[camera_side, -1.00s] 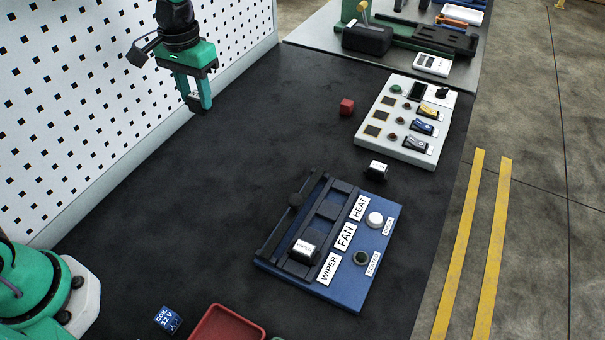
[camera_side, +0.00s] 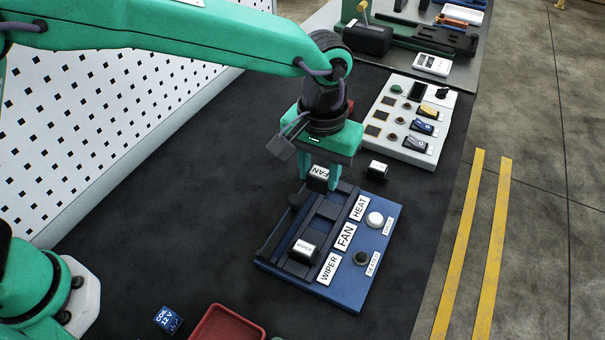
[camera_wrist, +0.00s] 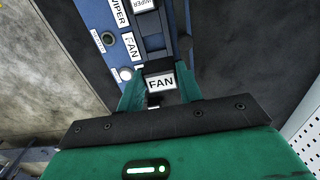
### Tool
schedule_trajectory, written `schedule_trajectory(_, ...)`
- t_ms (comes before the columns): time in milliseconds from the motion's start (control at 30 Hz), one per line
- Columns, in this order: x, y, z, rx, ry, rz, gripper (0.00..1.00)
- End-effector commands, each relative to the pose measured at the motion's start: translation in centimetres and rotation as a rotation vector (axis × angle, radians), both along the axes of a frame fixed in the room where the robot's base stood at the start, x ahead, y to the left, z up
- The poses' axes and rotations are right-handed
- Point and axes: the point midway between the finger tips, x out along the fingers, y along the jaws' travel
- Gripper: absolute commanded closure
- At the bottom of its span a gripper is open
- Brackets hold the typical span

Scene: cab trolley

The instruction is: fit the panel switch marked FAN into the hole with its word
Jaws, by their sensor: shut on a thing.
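My gripper (camera_side: 318,184) is shut on the FAN switch (camera_side: 318,173), a black block with a white face. It holds the switch over the far left end of the blue panel (camera_side: 375,245); the gap below is hard to judge. The wrist view shows the FAN switch (camera_wrist: 160,82) between my fingers, its word readable. The panel has a black frame with holes beside the words WIPER (camera_side: 328,269), FAN (camera_side: 344,237) and HEAT (camera_side: 359,208). The hole by FAN (camera_side: 323,218) looks empty. A WIPER switch (camera_side: 304,249) sits by the WIPER word.
Another switch (camera_side: 377,171) lies on the dark mat just beyond the panel. A grey control box (camera_side: 398,146) stands farther back. A red tray (camera_side: 228,325) is at the front.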

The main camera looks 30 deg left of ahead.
Motion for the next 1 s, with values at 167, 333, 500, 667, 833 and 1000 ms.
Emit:
schedule_trajectory(167,-0.6,-1.2,-0.2,0.000,0.000,0.000,0.87)
schedule_trajectory(333,-0.6,-1.2,-0.2,0.000,0.000,0.001,0.87)
schedule_trajectory(500,-0.6,-1.2,-0.4,0.000,0.000,0.000,0.87)
schedule_trajectory(667,-0.6,-1.2,-0.9,0.001,0.001,0.000,0.87)
schedule_trajectory(833,-0.6,-1.2,-1.7,0.000,0.000,0.000,0.87)
schedule_trajectory(1000,-0.6,-1.2,-2.6,0.001,0.001,0.000,0.87)
